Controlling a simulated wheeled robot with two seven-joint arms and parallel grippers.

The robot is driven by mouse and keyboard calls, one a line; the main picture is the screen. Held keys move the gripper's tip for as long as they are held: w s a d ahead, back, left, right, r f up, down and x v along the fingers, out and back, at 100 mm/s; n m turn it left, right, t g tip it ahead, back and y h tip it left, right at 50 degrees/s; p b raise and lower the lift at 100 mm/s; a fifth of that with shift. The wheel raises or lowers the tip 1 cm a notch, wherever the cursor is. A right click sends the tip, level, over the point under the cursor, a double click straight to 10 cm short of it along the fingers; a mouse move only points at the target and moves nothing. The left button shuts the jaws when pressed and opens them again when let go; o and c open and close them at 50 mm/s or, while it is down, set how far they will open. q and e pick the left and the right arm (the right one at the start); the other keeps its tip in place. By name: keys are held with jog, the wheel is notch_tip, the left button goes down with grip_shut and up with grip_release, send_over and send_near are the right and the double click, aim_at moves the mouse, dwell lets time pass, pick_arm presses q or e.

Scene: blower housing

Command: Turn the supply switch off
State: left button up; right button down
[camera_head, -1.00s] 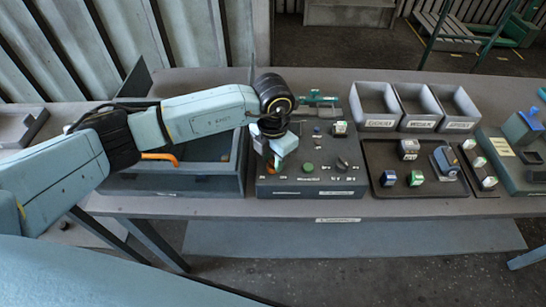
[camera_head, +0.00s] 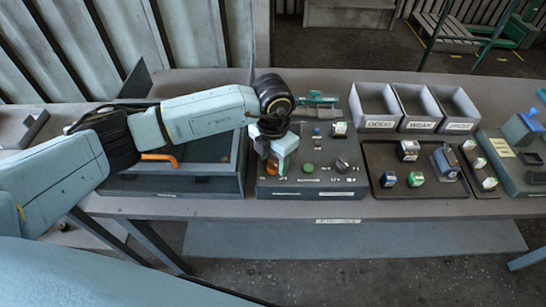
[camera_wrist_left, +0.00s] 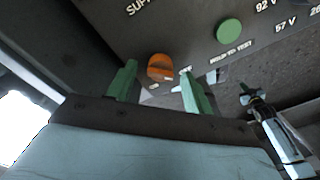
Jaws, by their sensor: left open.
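The control panel (camera_head: 310,185) is a dark grey box on the bench in the head view. Its supply switch is an orange rotary knob (camera_wrist_left: 160,67), which also shows in the head view (camera_head: 272,165) just below my gripper. The wrist view shows part of a "SUPPLY" label above the knob and an "OFF" mark beside it. My left gripper (camera_wrist_left: 158,82) is open, with its green fingers on either side of the knob in the picture. I cannot tell whether they touch it. My right gripper is not in view.
A green button (camera_wrist_left: 229,31) sits beside the knob, and a dark selector (camera_head: 342,165) is further right on the panel. An open grey case (camera_head: 240,182) stands left of the panel. A tray (camera_head: 385,160) with small parts and grey bins (camera_head: 376,124) are to the right.

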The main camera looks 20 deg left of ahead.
aim_at(273, 163)
pick_arm(q)
notch_tip(273, 163, up, 13)
jog(key=b, duration=0.1)
jog(key=shift+r, duration=0.2)
dwell(0.6)
